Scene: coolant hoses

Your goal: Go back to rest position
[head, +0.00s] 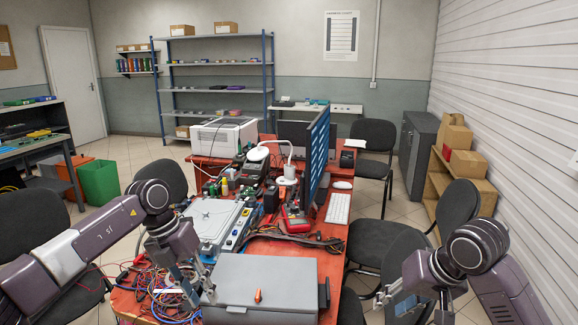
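My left arm comes in from the left, and its gripper (194,286) points down just left of a grey box (272,284) on the red table (334,262). It is above or beside a tangle of coloured cables; I cannot tell whether it touches them. Its fingers are small and partly hidden, so I cannot tell whether they are open or shut. My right gripper (392,300) is at the lower right, beyond the table's right edge and in front of a dark chair. Its finger opening is also unclear. No held object is visible in either gripper.
A small orange item (258,296) lies on the grey box. Dark hoses (300,239), a red multimeter (295,221), a white device (213,217), a monitor (315,155) and a keyboard (338,208) crowd the table. Chairs (386,240) stand close on both sides.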

